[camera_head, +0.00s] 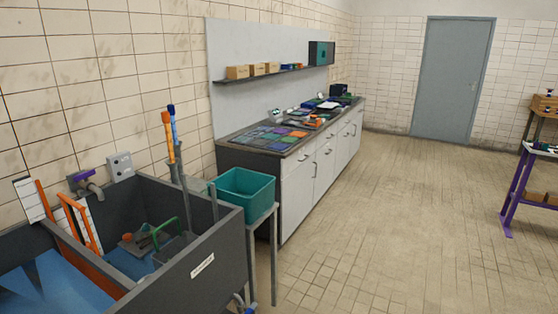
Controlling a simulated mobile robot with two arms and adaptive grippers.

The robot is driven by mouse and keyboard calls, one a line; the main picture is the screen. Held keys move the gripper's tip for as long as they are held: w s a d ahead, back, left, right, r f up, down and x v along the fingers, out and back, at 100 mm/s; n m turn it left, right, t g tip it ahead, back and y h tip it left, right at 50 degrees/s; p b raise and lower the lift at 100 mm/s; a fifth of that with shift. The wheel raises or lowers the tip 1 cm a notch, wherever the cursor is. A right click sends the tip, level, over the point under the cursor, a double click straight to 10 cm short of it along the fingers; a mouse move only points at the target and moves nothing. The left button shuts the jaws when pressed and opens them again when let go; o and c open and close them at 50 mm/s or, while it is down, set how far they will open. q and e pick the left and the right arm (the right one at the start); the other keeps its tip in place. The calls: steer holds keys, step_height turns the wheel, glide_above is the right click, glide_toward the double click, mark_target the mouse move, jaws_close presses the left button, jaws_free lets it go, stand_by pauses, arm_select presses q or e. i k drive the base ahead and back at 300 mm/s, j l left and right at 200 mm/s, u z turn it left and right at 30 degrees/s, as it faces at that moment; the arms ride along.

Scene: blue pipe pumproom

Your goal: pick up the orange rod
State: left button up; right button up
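An orange rod (168,138) stands nearly upright against the tiled wall, between the dark grey sink-like tub and the counter. A blue-topped rod (173,122) stands close behind it on the right. The lower end of the orange rod meets grey upright parts behind the tub's rim, and I cannot tell what holds it. Neither of my grippers is in view.
The dark grey tub (205,262) fills the lower left, with orange frames (82,225) and a green-handled item (163,232) inside. A teal bin (244,194) sits on a stand beside it. A cluttered counter (300,185) runs back.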

mark_target(165, 116)
steer(key=i+l+z, duration=0.35)
steer(key=i, duration=0.35)
steer(key=i+z, duration=0.4)
steer(key=i, duration=0.35)
